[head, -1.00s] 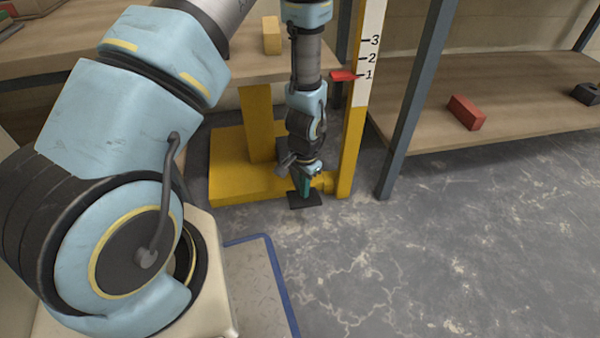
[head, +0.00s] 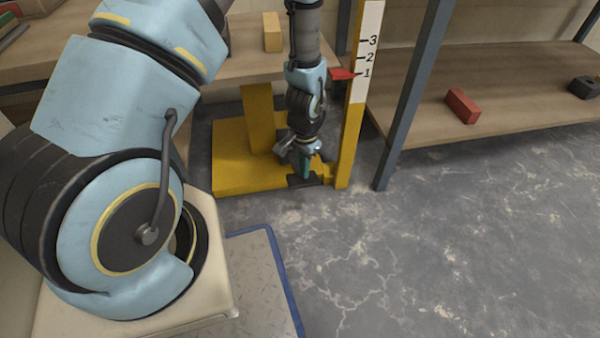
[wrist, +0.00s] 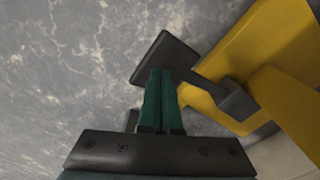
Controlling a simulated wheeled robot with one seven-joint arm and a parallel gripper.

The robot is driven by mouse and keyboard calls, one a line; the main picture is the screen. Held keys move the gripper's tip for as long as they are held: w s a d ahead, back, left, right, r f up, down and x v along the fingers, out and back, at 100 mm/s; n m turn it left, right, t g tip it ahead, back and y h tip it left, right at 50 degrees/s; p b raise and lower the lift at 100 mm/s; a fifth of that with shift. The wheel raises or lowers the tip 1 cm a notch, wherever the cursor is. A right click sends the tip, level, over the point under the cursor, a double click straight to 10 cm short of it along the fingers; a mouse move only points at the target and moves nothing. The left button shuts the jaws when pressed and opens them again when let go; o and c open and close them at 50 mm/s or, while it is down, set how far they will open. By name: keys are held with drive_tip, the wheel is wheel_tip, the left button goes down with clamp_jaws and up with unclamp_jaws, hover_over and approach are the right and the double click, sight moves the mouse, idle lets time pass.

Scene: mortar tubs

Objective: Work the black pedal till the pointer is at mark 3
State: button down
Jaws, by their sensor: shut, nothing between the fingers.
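The black pedal (head: 301,182) sticks out at the front of the yellow stand (head: 228,178), low over the floor. In the wrist view its square pad (wrist: 163,54) and the arm (wrist: 212,90) joining it to the stand show. My gripper (head: 304,172) points down at the pad with green fingers shut and empty. In the wrist view the fingertips (wrist: 160,74) overlap the pad's near edge; I cannot tell if they touch it. The red pointer (head: 343,74) is level with mark 1 on the white scale (head: 368,60), below marks 2 and 3.
A dark blue shelf post (head: 411,95) stands just right of the scale. A red brick (head: 463,106) and a dark block (head: 584,87) lie on the right shelf. The grey floor at right is clear.

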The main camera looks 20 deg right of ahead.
drive_tip(key=shift+s+f+b, duration=0.75)
drive_tip(key=shift+f+b, duration=2.95)
drive_tip(key=shift+f, duration=2.95)
drive_tip(key=r+p, duration=0.7)
drive_tip(key=r, duration=0.2)
drive_tip(key=w+r+p, duration=0.1)
drive_tip(key=r+p, duration=0.3)
drive_tip(key=shift+w+r+p, duration=0.1)
drive_tip(key=shift+r+p, duration=0.15)
drive_tip(key=shift+p, duration=0.1)
drive_tip(key=shift+f, duration=0.2)
drive_tip(key=shift+s+f+b, duration=0.75)
drive_tip(key=shift+f+b, duration=3.25)
drive_tip(key=shift+f, duration=2.65)
drive_tip(key=r+p, duration=0.3)
drive_tip(key=r, duration=0.1)
drive_tip(key=r+p, duration=0.4)
drive_tip(key=r, duration=0.1)
drive_tip(key=w+r+p, duration=0.1)
drive_tip(key=r+p, duration=0.3)
drive_tip(key=shift+w+d+r, duration=0.1)
drive_tip(key=shift+r, duration=0.15)
